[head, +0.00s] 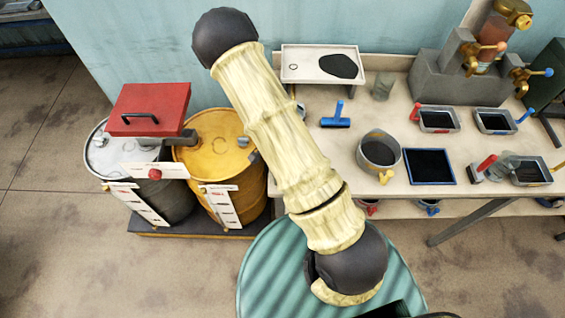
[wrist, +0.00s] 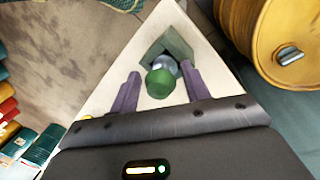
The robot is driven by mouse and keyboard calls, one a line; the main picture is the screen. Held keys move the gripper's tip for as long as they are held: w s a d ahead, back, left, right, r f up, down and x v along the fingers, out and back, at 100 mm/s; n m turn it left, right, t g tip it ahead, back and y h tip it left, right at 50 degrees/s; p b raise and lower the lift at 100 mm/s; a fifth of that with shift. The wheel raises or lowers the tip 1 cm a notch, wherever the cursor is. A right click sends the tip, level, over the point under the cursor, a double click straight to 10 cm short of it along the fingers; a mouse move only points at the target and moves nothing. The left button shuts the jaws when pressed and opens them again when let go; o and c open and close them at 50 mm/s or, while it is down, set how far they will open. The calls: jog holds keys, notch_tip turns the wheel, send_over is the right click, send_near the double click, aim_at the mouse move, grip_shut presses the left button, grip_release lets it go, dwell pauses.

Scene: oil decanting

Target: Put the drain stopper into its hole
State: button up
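In the wrist view my gripper (wrist: 160,70) has its two purple fingers apart, one on each side of a rounded green knob (wrist: 160,83), with a gap visible on both sides. The knob looks like the top of the drain stopper, but I cannot be sure. Behind it are a pale grey round part and a grey-green angular block (wrist: 178,45) on a pale triangular surface (wrist: 115,75). In the head view a white tray (head: 290,76) holds a dark puddle (head: 339,66) and a small dark ring (head: 293,67), possibly the hole. My gripper is not visible there.
A yellow drum (head: 226,150) and a grey drum (head: 165,200) with a red box (head: 149,108) stand left of the bench (head: 340,155). The bench holds a blue squeegee (head: 336,119), a round pot (head: 378,152), a dark square tray (head: 429,167) and several smaller pans.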

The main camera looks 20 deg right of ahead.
jog(key=shift+o, duration=0.7)
jog(key=shift+w+a+r, duration=0.1)
jog(key=shift+r, duration=0.4)
notch_tip(320, 180, up, 16)
jog(key=w+a+b, duration=0.1)
jog(key=w+a, duration=0.1)
jog(key=shift+w+b, duration=0.2)
jog(key=shift+b, duration=0.1)
jog(key=s+d+r+n+t+y+b, duration=0.1)
jog(key=s+r+n+t, duration=0.3)
jog(key=s+n, duration=0.6)
jog(key=shift+s+d+r, duration=0.2)
jog(key=shift+d+r, duration=0.4)
jog(key=shift+d, duration=0.05)
